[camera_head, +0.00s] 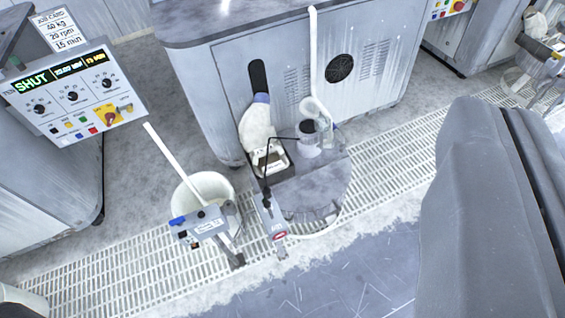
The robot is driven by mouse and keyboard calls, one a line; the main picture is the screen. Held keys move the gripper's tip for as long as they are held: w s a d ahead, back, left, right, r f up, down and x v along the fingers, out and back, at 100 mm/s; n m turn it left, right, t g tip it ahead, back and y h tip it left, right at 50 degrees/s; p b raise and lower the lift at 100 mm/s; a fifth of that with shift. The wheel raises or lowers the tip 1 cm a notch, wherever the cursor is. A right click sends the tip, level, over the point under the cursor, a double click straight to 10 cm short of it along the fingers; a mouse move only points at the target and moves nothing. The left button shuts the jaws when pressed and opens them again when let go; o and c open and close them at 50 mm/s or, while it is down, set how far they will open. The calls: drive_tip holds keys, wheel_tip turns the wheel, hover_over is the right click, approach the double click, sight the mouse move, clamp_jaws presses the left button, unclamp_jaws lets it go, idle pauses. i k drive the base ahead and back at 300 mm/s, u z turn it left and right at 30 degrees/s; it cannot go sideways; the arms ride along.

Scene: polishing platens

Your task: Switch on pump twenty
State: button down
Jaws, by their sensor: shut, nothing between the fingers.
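A small grey box (203,226) with a blue part on its left end and a pale label stands at the front of a white bucket (219,187). A lever-like grey part (272,220) with a red-and-white round mark stands just right of it. Any pump number is too small to read, so I cannot tell which is pump twenty. My gripper (512,112) fills the right side, large and close to the camera, grey with dark strips. It is shut and empty, apart from both units.
A control panel (75,90) at left reads SHUT, with knobs and buttons, under a job card (62,30). A grey cabinet (300,85) stands behind a round drum (312,190) bearing containers. White hoses (176,163) rise here. A floor grating (125,265) runs across; the front floor is clear.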

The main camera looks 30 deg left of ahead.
sight(267, 204)
drive_tip(key=u, duration=0.1)
drive_tip(key=i, duration=0.85)
drive_tip(key=u, duration=0.3)
